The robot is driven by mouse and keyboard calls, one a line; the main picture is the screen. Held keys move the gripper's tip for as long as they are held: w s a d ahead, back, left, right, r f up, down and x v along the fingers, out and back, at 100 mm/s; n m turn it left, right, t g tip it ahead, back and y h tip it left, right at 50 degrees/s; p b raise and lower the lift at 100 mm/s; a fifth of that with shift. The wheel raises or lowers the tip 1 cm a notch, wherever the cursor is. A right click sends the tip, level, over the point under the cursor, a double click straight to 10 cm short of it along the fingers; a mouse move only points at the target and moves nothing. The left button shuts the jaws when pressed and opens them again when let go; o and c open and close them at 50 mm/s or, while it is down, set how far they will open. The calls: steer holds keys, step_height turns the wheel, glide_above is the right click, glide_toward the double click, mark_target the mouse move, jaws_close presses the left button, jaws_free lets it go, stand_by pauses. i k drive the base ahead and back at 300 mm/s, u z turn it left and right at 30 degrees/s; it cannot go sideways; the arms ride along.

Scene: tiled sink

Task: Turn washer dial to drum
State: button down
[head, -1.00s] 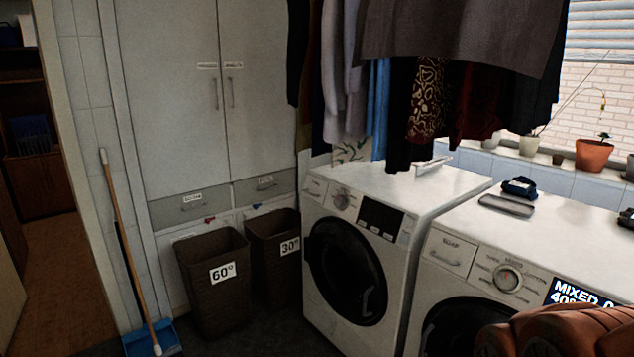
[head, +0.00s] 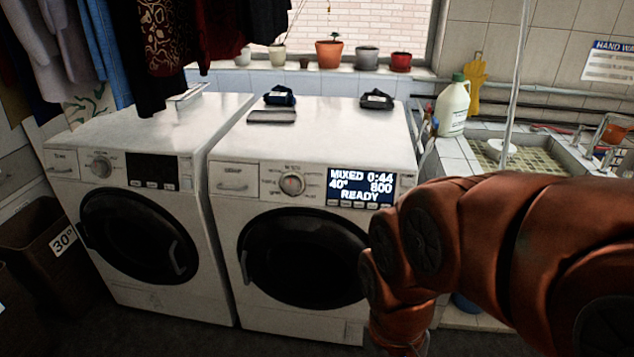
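Two white front-loading machines stand side by side. The right machine (head: 320,135) has a round dial (head: 292,184) with printed labels around it, too small to read. Its lit display (head: 361,188) reads "MIXED 0:44 40° 800 READY". Its dark round door (head: 305,258) looks shut. The left machine (head: 150,120) has a similar dial (head: 101,167) and a dark, blank display (head: 152,171). My orange-brown arm is at the lower right, in front of the right machine's right edge. My gripper is not visible in the head view.
Dark folded items (head: 279,96) and a grey tray (head: 272,116) lie on the right machine. Clothes (head: 180,35) hang over the left one. A tiled sink (head: 530,150) with a white jug (head: 453,107) is at the right. A brown "30°" bin (head: 40,235) stands at the lower left.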

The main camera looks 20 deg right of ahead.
mark_target(291, 185)
steer(key=k, duration=0.5)
steer(key=u, duration=1.4)
steer(key=i, duration=0.55)
steer(key=z, duration=0.4)
